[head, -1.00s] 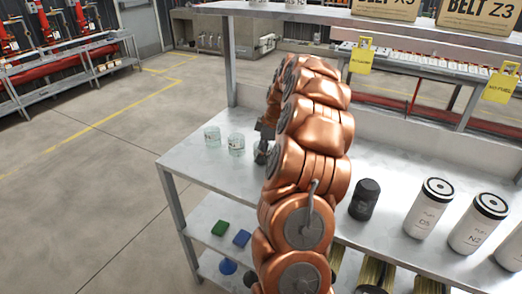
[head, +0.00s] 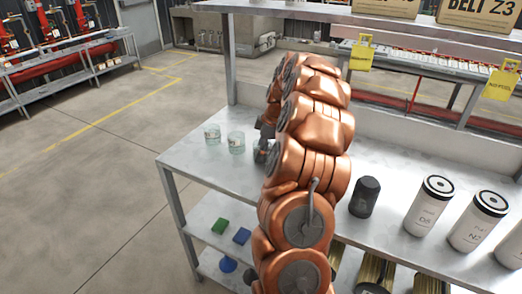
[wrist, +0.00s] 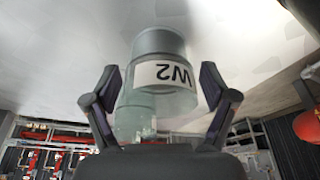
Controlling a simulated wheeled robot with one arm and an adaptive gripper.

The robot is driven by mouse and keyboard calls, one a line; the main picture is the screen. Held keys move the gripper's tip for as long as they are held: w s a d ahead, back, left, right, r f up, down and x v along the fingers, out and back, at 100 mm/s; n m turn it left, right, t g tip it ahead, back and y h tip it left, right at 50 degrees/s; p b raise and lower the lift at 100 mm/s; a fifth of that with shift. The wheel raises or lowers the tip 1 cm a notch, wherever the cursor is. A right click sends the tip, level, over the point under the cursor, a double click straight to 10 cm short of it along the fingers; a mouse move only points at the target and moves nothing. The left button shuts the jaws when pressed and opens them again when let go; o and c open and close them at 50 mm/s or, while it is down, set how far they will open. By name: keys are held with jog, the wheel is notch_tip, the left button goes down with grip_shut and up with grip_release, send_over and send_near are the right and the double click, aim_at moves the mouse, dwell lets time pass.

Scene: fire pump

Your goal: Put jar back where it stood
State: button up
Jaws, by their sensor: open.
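A clear glass jar with a white label reading W2 (wrist: 165,76) fills the middle of the wrist view, where it appears upside down. My gripper (wrist: 161,88) is open, with one finger on each side of this jar and a visible gap at each side. Another jar shows behind W2 in the wrist view (wrist: 132,121).
The metal workbench (head: 190,158) has a free strip at its front left. A black jar (head: 364,197) and white canisters (head: 428,206) stand right of my arm. Above is a shelf (head: 300,14) with boxes; below, a lower shelf holds green and blue items (head: 241,236).

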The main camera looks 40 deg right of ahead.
jog(key=b+v, duration=0.3)
jog(key=v, duration=0.9)
jog(key=s+a+m+g, duration=0.1)
jog(key=s+a, duration=0.1)
jog(key=a, duration=1.2)
jog(key=s+a+m+g, duration=0.1)
jog(key=s+a, duration=0.2)
jog(key=a, duration=1.2)
jog(key=s+a+f+m+g+h, duration=0.1)
jog(key=s+a+f+m, duration=0.2)
jog(key=s, duration=0.8)
jog(key=s+a+f+m+g+h, duration=0.1)
jog(key=s+a+f, duration=0.5)
jog(key=s, duration=0.6)
jog(key=shift+a+f+m, duration=0.25)
jog(key=shift+a+m, duration=0.4)
jog(key=shift+m, duration=0.25)
jog(key=shift+s+r, duration=0.1)
